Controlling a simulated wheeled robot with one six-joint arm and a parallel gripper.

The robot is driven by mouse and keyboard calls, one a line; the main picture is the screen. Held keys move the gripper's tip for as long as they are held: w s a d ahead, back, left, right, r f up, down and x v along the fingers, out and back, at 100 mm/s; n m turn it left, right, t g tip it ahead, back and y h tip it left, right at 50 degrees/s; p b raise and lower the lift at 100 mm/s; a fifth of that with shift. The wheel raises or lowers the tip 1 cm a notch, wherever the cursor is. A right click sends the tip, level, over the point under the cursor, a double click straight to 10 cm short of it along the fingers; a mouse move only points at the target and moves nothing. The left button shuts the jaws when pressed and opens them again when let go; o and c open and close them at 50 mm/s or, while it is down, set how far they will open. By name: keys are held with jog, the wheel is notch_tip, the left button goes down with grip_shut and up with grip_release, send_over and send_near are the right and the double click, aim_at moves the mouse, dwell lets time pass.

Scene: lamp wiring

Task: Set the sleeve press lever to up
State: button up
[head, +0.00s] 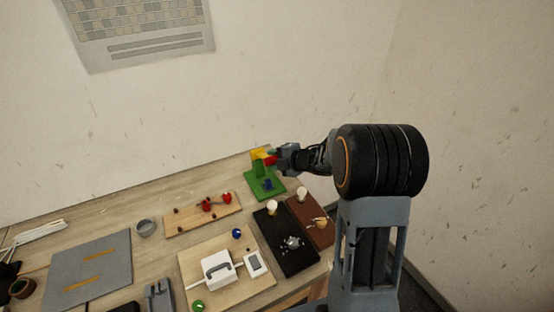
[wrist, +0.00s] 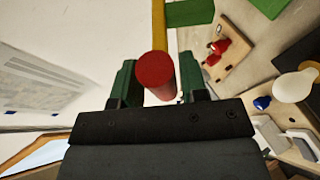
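The sleeve press stands at the back of the bench on a green base (head: 265,186), with a green post. Its yellow lever (head: 259,154) is at the top of the post and has a red handle (head: 269,160). In the wrist view the red handle (wrist: 154,70) shows end-on between my fingers, with the yellow lever (wrist: 159,22) running up from it. My gripper (wrist: 158,84) is around the handle, its two fingers apart, with a narrow gap visible on the right side. In the head view my gripper (head: 277,159) reaches the handle from the right.
A wooden board with red parts (head: 203,214) lies left of the press. A black tray (head: 287,252) and a brown tray (head: 322,231) lie in front. A white device (head: 217,269) sits on a light board. The wall rises close behind.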

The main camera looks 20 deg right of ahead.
jog(key=shift+o, duration=1.3)
jog(key=shift+s+d, duration=0.1)
jog(key=b+v, duration=0.1)
jog(key=v, duration=1.2)
jog(key=shift+s+d, duration=0.2)
jog(key=shift+s, duration=0.05)
jog(key=shift+r, duration=0.15)
